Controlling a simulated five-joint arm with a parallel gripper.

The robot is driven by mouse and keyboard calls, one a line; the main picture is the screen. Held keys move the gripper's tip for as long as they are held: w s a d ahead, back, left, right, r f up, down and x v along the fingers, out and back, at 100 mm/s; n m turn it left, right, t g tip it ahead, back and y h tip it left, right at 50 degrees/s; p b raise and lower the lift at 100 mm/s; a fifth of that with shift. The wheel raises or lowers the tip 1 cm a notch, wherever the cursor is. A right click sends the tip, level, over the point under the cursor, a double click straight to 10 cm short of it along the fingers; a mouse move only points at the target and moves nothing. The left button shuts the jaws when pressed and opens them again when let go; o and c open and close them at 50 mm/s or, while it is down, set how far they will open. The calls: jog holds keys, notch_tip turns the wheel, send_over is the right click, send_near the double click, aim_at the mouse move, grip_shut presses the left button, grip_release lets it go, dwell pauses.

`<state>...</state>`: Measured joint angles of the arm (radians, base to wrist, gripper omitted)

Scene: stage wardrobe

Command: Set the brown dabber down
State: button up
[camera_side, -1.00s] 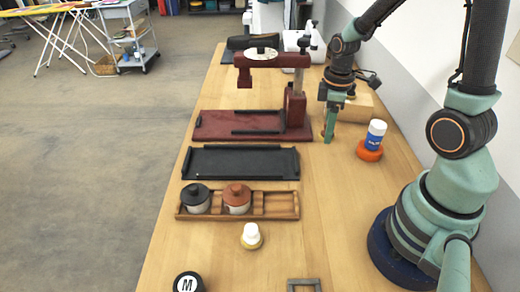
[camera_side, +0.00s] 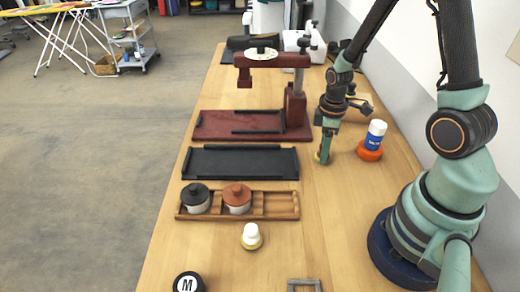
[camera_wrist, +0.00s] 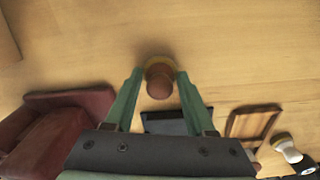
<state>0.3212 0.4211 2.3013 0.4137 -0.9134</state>
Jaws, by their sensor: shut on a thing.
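The brown dabber (camera_wrist: 159,83), with a rounded brown handle and a yellowish base, is between the two fingers of my gripper (camera_wrist: 159,75) in the wrist view. The gripper is shut on it. In the side view, my gripper (camera_side: 323,158) is low over the bare table, right of the black tray and left of the orange ring. Only a bit of the dabber's yellowish base (camera_side: 317,156) shows there; the fingers hide the rest. I cannot tell whether the base touches the table.
A blue-and-white bottle (camera_side: 376,133) stands in an orange ring (camera_side: 369,151) to the right. The black tray (camera_side: 240,162), maroon press (camera_side: 240,124) and wooden rack (camera_side: 284,205) with two lidded jars are left. A white dabber (camera_side: 251,236) stands nearer the camera. Table right of the rack is clear.

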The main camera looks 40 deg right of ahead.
jog(key=shift+f, duration=0.15)
jog(key=o, duration=1.3)
notch_tip(320, 180, up, 12)
jog(key=shift+s+a+r+m+t, duration=0.2)
jog(key=shift+a+r+m+t, duration=0.85)
jog(key=shift+a+r, duration=0.8)
jog(key=shift+s+a+r+m+t, duration=0.2)
jog(key=shift+a+r+m+t, duration=0.9)
jog(key=shift+r, duration=1.2)
jog(key=shift+s+a+r+m+t, duration=0.2)
jog(key=shift+a+r+m+t, duration=0.45)
jog(key=shift+a+r+m, duration=1)
jog(key=shift+a+r+n, duration=0.35)
jog(key=shift+r+n, duration=0.05)
